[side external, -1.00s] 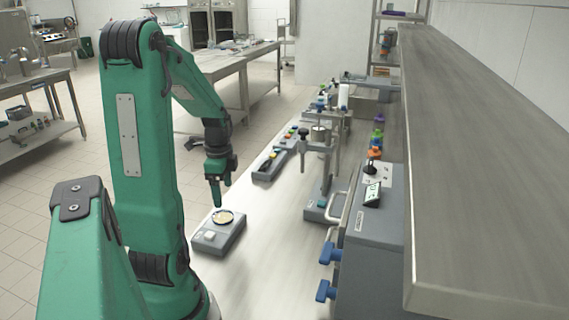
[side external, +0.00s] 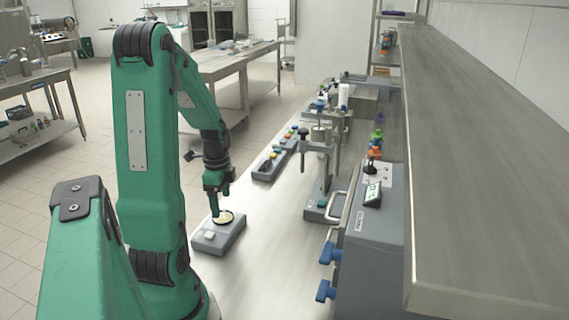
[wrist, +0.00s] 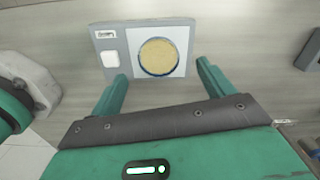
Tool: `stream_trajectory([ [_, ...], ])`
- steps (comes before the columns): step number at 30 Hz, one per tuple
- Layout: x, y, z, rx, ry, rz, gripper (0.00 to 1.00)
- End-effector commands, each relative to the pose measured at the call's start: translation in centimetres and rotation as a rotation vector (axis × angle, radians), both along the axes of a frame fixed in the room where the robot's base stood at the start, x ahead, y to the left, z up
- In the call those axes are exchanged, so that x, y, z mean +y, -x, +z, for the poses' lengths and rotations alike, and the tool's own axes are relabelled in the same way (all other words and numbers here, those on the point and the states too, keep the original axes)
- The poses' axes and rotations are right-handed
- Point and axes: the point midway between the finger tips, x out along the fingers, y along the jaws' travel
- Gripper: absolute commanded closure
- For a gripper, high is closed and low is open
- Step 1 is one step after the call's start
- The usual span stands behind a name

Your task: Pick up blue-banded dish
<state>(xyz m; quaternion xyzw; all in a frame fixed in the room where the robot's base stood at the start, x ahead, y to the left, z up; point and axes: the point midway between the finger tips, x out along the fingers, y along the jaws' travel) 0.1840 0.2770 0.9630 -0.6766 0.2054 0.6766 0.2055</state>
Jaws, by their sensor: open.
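The blue-banded dish (wrist: 158,57) is a round, shallow dish with a thin blue rim and a tan fill. It sits on a grey block with a white square pad (wrist: 109,59) beside it. In the side view the dish (side external: 224,217) lies on the grey block (side external: 217,240) near the table's left edge, partly covered by my fingers. My gripper (wrist: 158,80) is open and empty. In the wrist view its two green fingers stand apart at either side, just short of the dish. In the side view my gripper (side external: 217,210) is low over the dish. Contact cannot be told.
A grey stand with a press-like post (side external: 318,165) stands to the right. A grey machine (side external: 370,225) with blue handles is further right, beneath a long shelf (side external: 485,170). A tray with coloured buttons (side external: 272,163) lies behind. Bare table lies between the block and the machine.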

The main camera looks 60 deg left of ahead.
Motion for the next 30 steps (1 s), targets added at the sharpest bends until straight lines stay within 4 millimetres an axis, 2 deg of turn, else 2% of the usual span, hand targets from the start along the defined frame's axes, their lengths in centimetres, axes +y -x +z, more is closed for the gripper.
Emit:
stream_trajectory([
  [13,-0.1,0.3,-4.3,0.001,0.002,0.000,0.19],
  [30,-0.1,0.2,-4.7,0.000,0.000,0.000,0.19],
])
